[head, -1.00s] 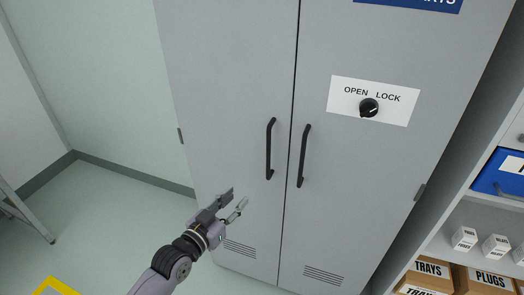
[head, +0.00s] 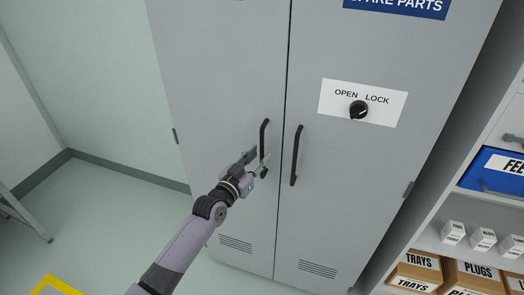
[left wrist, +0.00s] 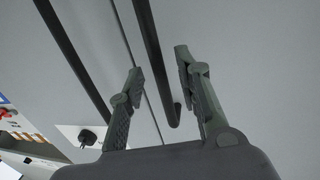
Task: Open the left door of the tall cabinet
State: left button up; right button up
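The tall grey cabinet has two doors, both shut along a thin dark seam. The left door (head: 222,75) carries a black vertical bar handle (head: 264,142) beside the seam. My left gripper (head: 259,161) is open at the lower part of this handle. In the left wrist view the same handle (left wrist: 151,45) passes between the spread fingers (left wrist: 160,75), with no clear contact on either side. The right door (head: 390,65) has a matching handle (head: 296,156), also seen in the left wrist view (left wrist: 72,55). My right gripper is not in view.
A black knob (head: 358,109) sits on a white OPEN/LOCK plate on the right door. Shelving with a blue bin (head: 490,172) and labelled cartons (head: 416,271) stands at the right. Floor left of the cabinet is clear, with a grey metal frame at the far left edge.

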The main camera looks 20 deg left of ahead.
pick_arm(q)
jog(key=shift+x, duration=1.3)
grip_shut()
